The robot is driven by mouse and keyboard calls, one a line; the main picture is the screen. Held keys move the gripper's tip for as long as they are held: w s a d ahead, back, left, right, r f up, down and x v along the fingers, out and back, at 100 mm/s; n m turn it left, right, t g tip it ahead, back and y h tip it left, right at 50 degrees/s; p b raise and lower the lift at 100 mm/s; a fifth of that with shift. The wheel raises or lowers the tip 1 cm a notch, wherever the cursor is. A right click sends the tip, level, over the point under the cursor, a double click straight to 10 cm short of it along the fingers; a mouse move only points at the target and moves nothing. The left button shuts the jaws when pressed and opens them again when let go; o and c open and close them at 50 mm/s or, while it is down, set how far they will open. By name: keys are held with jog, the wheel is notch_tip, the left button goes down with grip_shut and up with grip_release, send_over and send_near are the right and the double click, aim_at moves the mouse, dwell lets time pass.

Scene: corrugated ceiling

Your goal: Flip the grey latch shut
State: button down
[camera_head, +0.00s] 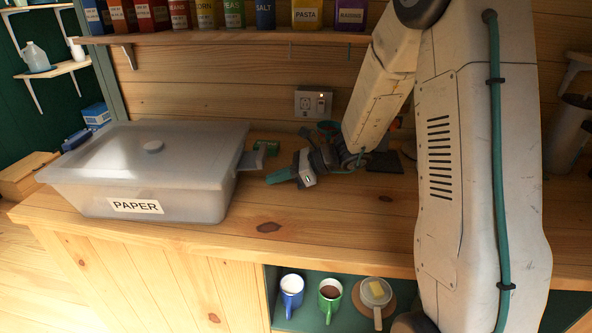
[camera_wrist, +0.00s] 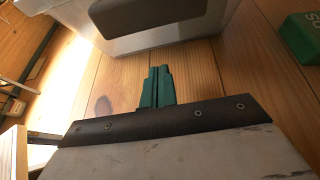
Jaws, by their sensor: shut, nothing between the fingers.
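The translucent storage bin (camera_head: 150,175) labelled PAPER stands on the wooden counter with its lid on. The grey latch (camera_head: 250,160) is at the bin's right end and sticks outward from the lid's edge. In the wrist view it shows as a dark grey flap (camera_wrist: 140,15) in front of the bin's wall (camera_wrist: 190,38). My gripper (camera_head: 276,177) is just right of the bin, low over the counter, close to the latch. Its green fingers (camera_wrist: 156,86) are shut and empty. They point at the bin below the flap, with a gap visible between.
A green block (camera_wrist: 303,38) lies right of my fingers; a green item (camera_head: 266,147) also shows behind the latch. A wall outlet (camera_head: 313,102) is behind. A shelf (camera_head: 230,37) with several boxes hangs above. Mugs stand in the cubby below. The counter front (camera_head: 300,228) is clear.

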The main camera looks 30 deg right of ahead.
jog(key=shift+r, duration=2.05)
jog(key=shift+r, duration=0.1)
jog(key=shift+r+h, duration=0.2)
jog(key=shift+h, duration=0.1)
